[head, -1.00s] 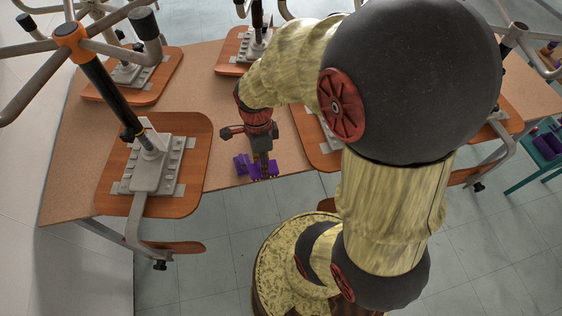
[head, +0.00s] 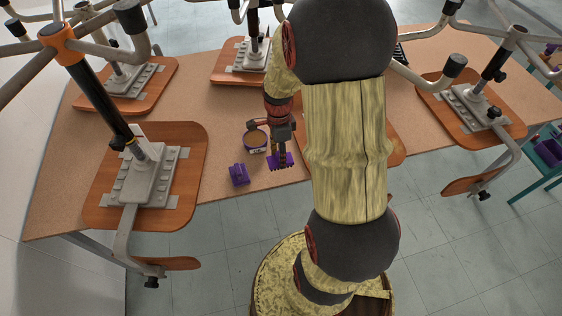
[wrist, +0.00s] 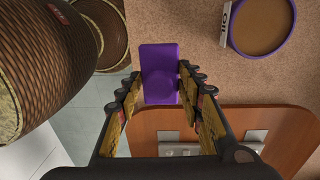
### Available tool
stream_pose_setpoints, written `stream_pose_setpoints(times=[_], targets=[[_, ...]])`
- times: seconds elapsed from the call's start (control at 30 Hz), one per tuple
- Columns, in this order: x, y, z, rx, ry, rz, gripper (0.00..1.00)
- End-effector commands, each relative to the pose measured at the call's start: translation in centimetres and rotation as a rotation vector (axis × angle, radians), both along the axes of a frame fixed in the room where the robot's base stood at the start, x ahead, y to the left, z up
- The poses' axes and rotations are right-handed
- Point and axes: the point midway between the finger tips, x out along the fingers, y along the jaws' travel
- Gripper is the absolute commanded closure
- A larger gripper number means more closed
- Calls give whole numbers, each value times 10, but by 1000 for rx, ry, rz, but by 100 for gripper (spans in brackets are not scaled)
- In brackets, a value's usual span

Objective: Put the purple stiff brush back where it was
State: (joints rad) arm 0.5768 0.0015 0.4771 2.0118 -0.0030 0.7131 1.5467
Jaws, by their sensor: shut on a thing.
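The purple stiff brush (head: 283,162) is between the fingertips of my gripper (head: 281,151) near the table's front edge. In the wrist view its flat purple top (wrist: 160,72) shows between the fingertips of my gripper (wrist: 160,92). My gripper is shut on it and points down. I cannot tell whether the brush touches the table (head: 215,105). A purple blocky object (head: 238,174) lies on the table to the left of the brush, near the front edge. Its exact kind is too small to tell.
A round purple-rimmed tub with a brown top (head: 256,138) stands just behind and left of my gripper. Upturned chairs rest on the table, one at left (head: 150,180) and one at right (head: 478,108). A teal stand (head: 543,170) is far right.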

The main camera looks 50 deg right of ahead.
Motion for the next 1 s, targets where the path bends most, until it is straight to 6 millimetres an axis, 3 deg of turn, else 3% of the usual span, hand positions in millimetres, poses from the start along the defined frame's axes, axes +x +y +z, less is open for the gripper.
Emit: stream_pose_setpoints(times=[0.3,0.67,0.7,1.0], targets=[[2,-6,-40,1,2,0,95],[2,-6,-41,1,1,0,95],[2,-6,-41,1,1,0,62],[2,-6,-41,1,1,0,45]])
